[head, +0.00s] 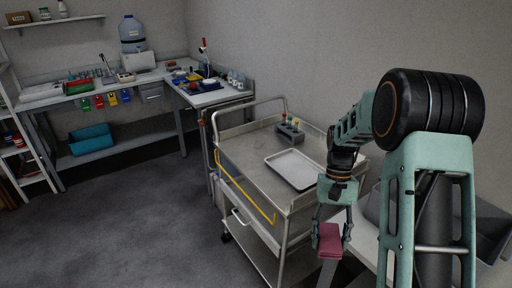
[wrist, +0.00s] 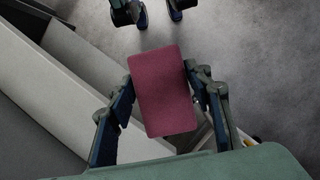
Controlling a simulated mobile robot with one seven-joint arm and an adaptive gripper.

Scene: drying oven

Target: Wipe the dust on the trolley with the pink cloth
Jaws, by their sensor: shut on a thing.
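The pink cloth (head: 330,240) is a folded, dark pink rectangle. My gripper (head: 333,232) is shut on it and holds it in the air, beside the near right end of the trolley (head: 240,170). In the wrist view, the cloth (wrist: 163,92) lies between the two fingers of my gripper (wrist: 162,105). The trolley is grey metal with a flat top, a raised rail at its far end and a yellow handle or hose along its left side. Dust on the trolley top cannot be clearly made out from here.
On the trolley top are a pale tray (head: 294,169) and a small rack with coloured caps (head: 290,130). A workbench (head: 205,97) with bottles and tools stands behind, at the left. Grey bins (head: 486,222) are at the right. The floor (head: 110,220) at the left is clear.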

